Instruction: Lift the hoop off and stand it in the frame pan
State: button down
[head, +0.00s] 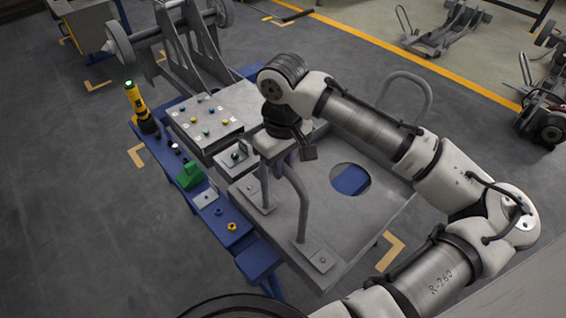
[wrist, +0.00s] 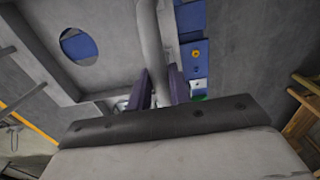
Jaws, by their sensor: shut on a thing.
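The grey tubular hoop (head: 302,205) is at the left side of the grey frame pan (head: 335,215). Its two legs end in square foot plates, each with a bolt. I cannot tell whether the plates touch the pan. My gripper (head: 288,157) is shut on the hoop near its top, partly hidden by my wrist in the head view. In the wrist view the purple fingers (wrist: 160,88) stand on both sides of the grey tube (wrist: 149,45). The pan also shows in the wrist view (wrist: 112,68), with a round hole over blue.
A second hoop (head: 428,95) arches at the pan's back. A grey panel with coloured knobs (head: 205,122), a yellow-black tool (head: 141,108) and a green block (head: 190,176) sit on the blue stand (head: 235,240) at left. A wheeled frame (head: 180,40) stands behind. The floor at left is clear.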

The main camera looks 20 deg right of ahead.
jog(key=shift+r+p, duration=1.85)
jog(key=shift+r, duration=0.45)
jog(key=shift+w, duration=0.1)
